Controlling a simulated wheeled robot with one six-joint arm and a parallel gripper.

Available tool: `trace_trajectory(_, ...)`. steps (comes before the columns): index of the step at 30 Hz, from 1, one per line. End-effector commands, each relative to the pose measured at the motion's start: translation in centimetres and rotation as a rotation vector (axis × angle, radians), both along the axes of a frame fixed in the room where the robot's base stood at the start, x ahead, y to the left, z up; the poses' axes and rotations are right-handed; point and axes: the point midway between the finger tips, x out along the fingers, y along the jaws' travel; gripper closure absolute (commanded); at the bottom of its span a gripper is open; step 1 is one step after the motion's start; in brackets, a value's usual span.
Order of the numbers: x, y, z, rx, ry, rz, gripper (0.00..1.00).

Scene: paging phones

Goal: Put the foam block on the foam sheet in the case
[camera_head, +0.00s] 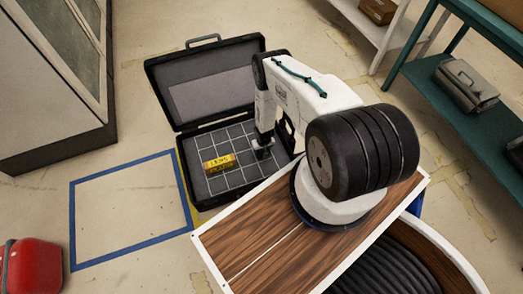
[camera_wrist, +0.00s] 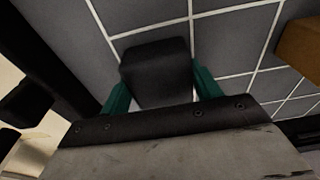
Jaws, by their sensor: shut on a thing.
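The black case (camera_head: 177,160) lies open on the floor with its lid raised at the back. The foam sheet (camera_head: 236,136) inside it is dark grey with a white grid, and it also shows in the wrist view (camera_wrist: 225,50). My gripper (camera_head: 262,144) is inside the case at the right part of the sheet. In the wrist view my gripper's green fingers (camera_wrist: 160,88) are on both sides of a dark foam block (camera_wrist: 155,68) and shut on it. The block is over the grid; I cannot tell whether it touches the sheet.
A yellow labelled block (camera_head: 218,164) lies on the sheet left of my gripper; an orange-brown part shows in the wrist view (camera_wrist: 300,45). A blue-taped square (camera_head: 72,225) marks floor at left. A red case (camera_head: 35,268) is at lower left. Shelves (camera_head: 420,75) stand at right.

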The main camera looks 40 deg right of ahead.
Motion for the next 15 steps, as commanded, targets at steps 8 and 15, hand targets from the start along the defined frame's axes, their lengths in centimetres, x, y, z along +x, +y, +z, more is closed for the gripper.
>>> trace_trajectory(8,0.08,-0.02,-0.24,0.0,-0.001,-0.001,0.62)
trace_trajectory(15,0.04,0.0,-0.54,0.0,-0.001,0.0,0.15)
